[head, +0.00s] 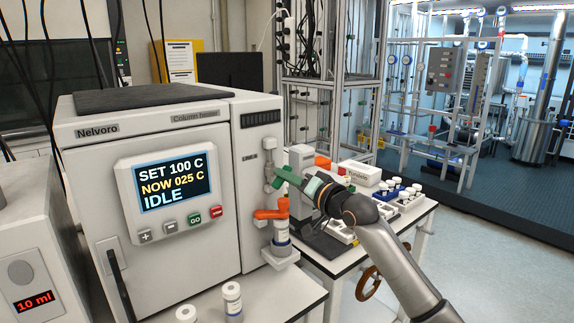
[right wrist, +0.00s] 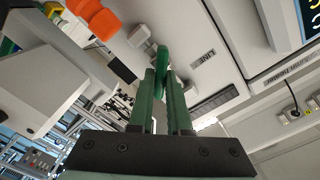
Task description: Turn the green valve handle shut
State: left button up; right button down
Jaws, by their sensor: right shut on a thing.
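The green valve handle (right wrist: 162,57) shows in the right wrist view, standing between the tips of my right gripper's two green fingers (right wrist: 161,78). In the head view my right gripper (head: 288,175) reaches in from the right to the grey valve (head: 269,151) on the front of the white column heater (head: 105,168). It is shut on the handle. The gripper and handle are both green there and their border is hard to tell. The handle's exact angle is unclear. My left gripper is in neither view.
The heater display (head: 170,184) reads SET 100 C, NOW 025 C, IDLE. A bench with several white-capped vials (head: 401,190) stands behind my right arm. White vials (head: 232,298) stand in front.

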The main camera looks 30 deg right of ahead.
jog(key=shift+d+f+m+p, duration=0.1)
jog(key=shift+m+p, duration=1.55)
jog(key=shift+m, duration=0.5)
jog(key=shift+f+m+p, duration=0.1)
jog(key=shift+m+p, duration=1.55)
jog(key=shift+m, duration=0.8)
jog(key=c, duration=0.9)
grip_release()
jog(key=shift+o, duration=0.2)
